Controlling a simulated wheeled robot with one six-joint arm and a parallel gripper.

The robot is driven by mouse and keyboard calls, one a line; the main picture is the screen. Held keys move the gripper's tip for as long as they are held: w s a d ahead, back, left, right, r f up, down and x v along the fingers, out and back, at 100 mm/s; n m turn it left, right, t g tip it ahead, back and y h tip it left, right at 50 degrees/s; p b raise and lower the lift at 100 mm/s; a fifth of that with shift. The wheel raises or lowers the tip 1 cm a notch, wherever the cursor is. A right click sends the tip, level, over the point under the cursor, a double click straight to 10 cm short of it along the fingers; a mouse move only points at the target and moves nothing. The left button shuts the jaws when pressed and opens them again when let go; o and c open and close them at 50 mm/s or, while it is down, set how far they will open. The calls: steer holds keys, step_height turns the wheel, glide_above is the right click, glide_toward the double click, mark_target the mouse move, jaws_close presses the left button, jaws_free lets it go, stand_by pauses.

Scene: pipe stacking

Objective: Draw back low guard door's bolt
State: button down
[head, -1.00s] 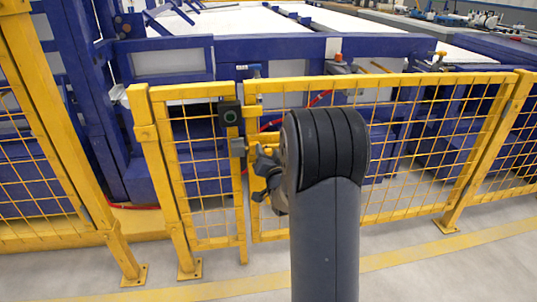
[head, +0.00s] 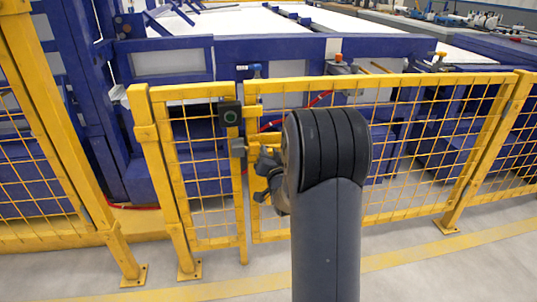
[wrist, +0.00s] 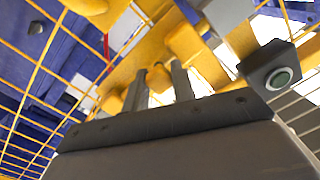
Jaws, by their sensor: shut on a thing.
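The low guard door (head: 205,245) is a yellow mesh panel and stands shut in line with the fence. Its yellow bolt (head: 254,152) lies at the door's right edge, beside a grey block (head: 238,147). My gripper (head: 266,160) is at the bolt, partly hidden behind my own arm. In the wrist view, the two grey fingers of my gripper (wrist: 158,84) stand on either side of a yellow bolt knob (wrist: 158,76) and are shut on it. The bolt's far end is hard to make out.
Yellow mesh fence (head: 420,150) runs to the right. Blue machinery stands behind. The floor (head: 440,275) in front is clear.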

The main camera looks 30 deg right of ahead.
steer(key=shift+s+d+b, duration=0.15)
steer(key=shift+s+d, duration=0.1)
steer(key=shift+d, duration=0.65)
steer(key=shift+s+d+b, duration=0.1)
steer(key=shift+s+d, duration=0.15)
steer(key=shift+d, duration=0.65)
steer(key=shift+s+d+b, duration=0.15)
steer(key=shift+s+d, duration=0.1)
steer(key=shift+d, duration=0.65)
steer(key=c, duration=1.2)
jaws_free()
steer(key=shift+d, duration=0.15)
steer(key=shift+o, duration=0.2)
steer(key=shift+s, duration=0.1)
steer(key=p+v, duration=0.2)
steer(key=v, duration=0.8)
steer(key=shift+s, duration=0.35)
